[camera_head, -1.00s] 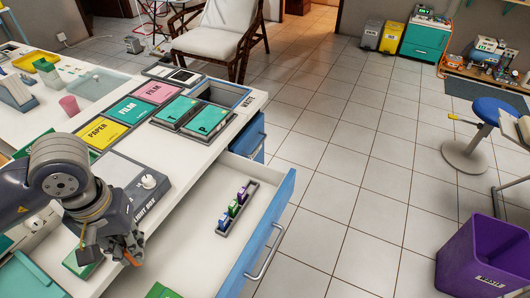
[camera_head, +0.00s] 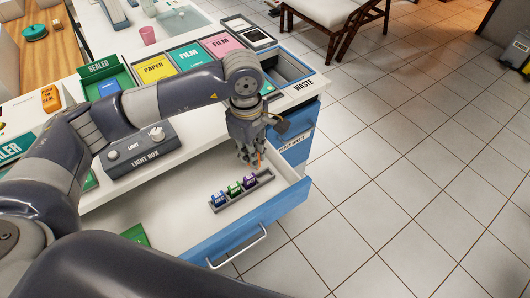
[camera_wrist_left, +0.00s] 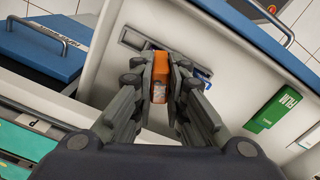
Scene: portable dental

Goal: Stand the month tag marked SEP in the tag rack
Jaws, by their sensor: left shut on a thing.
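The tag rack (camera_head: 262,180) is a narrow grey tray inside the open drawer. Blue (camera_head: 218,199), green (camera_head: 234,189) and purple (camera_head: 249,182) tags stand in it, and its far right end looks empty. My left gripper (camera_head: 254,164) is above that right end, pointing down. In the left wrist view, its fingers are shut on an orange tag (camera_wrist_left: 159,76), held in front of the rack (camera_wrist_left: 131,39). The lettering on the orange tag is too small to read. Whether it touches the rack is unclear. My right gripper is out of view.
The white drawer has a blue front (camera_head: 250,226) with a metal handle. The light box (camera_head: 140,152) stands on the counter behind it. The waste bin opening (camera_head: 290,70) and film and paper boxes lie beyond. A green film packet (camera_wrist_left: 273,108) lies in the drawer.

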